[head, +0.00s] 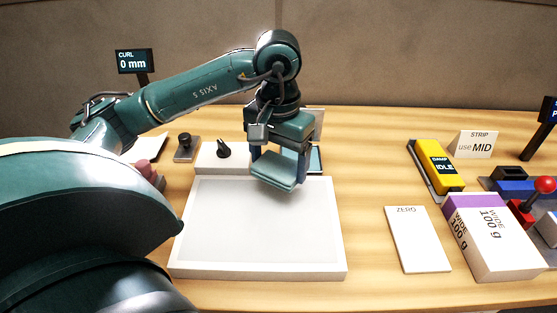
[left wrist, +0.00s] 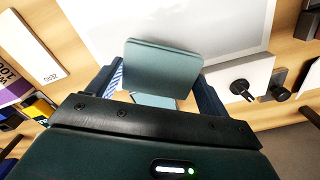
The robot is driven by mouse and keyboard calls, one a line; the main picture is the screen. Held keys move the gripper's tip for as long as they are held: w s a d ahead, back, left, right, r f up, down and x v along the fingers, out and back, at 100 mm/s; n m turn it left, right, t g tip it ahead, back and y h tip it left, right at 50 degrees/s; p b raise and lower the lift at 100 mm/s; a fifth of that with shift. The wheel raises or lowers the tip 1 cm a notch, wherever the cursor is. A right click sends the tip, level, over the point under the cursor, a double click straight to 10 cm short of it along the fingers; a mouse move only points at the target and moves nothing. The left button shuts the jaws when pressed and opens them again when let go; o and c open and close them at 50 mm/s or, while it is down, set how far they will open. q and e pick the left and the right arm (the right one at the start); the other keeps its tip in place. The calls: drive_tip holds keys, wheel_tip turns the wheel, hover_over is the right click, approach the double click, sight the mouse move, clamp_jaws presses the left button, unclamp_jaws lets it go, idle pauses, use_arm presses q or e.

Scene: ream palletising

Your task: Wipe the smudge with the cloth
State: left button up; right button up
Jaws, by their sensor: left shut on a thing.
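My left gripper (head: 280,165) is shut on a folded teal cloth (head: 276,172), over the back part of a white framed panel (head: 258,271). In the left wrist view the cloth (left wrist: 162,66) sits between the blue fingers of the gripper (left wrist: 158,88), with the panel (left wrist: 100,22) beyond it. A soft grey shade lies on the panel under the cloth; I cannot tell whether the cloth touches the surface. I cannot make out a distinct smudge on the panel. My right gripper is not in view.
A light block with a black knob (head: 223,149) stands behind the panel. To the right are a white ZERO card (head: 418,240), a purple and white ream (head: 492,236), a yellow DAMP device (head: 437,167) and a red-knobbed lever (head: 543,185). A CURL display (head: 134,62) stands back left.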

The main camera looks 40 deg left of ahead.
use_arm(q)
wheel_tip(320, 180, up, 2)
drive_tip(key=shift+r+p, duration=0.1)
drive_tip(key=shift+p, duration=0.35)
drive_tip(key=shift+r, duration=0.35)
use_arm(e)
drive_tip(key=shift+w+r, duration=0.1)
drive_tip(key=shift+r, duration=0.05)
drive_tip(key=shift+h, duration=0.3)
